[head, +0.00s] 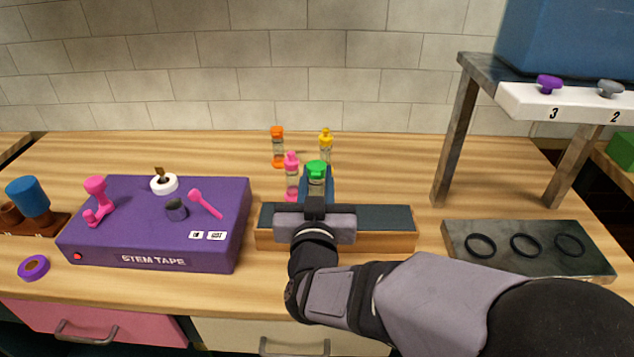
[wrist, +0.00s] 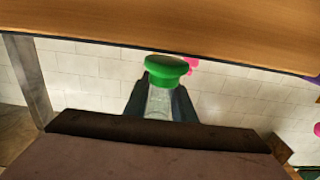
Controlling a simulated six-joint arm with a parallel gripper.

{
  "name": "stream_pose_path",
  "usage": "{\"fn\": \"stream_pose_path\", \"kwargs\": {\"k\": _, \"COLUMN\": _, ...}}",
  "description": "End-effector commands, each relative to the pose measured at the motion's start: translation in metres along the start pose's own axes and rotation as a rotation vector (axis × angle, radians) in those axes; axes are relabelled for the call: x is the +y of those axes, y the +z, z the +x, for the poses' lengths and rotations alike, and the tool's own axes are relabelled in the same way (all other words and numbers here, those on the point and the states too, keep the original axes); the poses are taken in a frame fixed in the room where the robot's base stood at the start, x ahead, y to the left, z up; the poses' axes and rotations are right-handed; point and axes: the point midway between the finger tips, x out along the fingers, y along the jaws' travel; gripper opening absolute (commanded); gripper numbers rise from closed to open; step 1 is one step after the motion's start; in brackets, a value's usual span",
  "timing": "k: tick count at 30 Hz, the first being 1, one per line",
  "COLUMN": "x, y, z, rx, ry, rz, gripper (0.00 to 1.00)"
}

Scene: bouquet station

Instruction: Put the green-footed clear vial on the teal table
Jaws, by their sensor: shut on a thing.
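In the wrist view the vial's green end (wrist: 166,72) and clear body (wrist: 159,102) show between the fingertips (wrist: 160,106). My gripper hides the vial's lower end in the head view.
Orange (head: 277,146), yellow (head: 325,143) and pink (head: 291,178) vials stand close behind. The wooden block (head: 385,220) lies under my gripper. A purple box (head: 150,245) is left; a dark plate with rings (head: 500,232) and a metal-legged stand (head: 462,120) are right.

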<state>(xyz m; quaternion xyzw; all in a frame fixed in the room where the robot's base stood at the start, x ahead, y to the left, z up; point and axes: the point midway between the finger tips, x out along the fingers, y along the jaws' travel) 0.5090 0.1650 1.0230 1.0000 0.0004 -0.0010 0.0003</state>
Motion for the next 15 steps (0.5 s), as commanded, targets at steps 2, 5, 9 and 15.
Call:
{"fn": "stream_pose_path", "kwargs": {"k": 2, "x": -0.0004, "y": 0.0045, "z": 0.0002, "rx": 0.004, "ry": -0.001, "rz": -0.001, "gripper": 0.00}}
{"fn": "stream_pose_path", "kwargs": {"k": 5, "x": -0.0004, "y": 0.0061, "z": 0.0001, "rx": 0.006, "ry": -0.001, "rz": 0.002, "gripper": 0.00}}
{"fn": "stream_pose_path", "kwargs": {"k": 9, "x": -0.0003, "y": 0.0058, "z": 0.0001, "rx": 0.006, "ry": -0.001, "rz": 0.002, "gripper": 0.00}}
{"fn": "stream_pose_path", "kwargs": {"k": 15, "x": -0.0003, "y": 0.0097, "z": 0.0001, "rx": 0.005, "ry": -0.001, "rz": 0.002, "gripper": 0.00}}
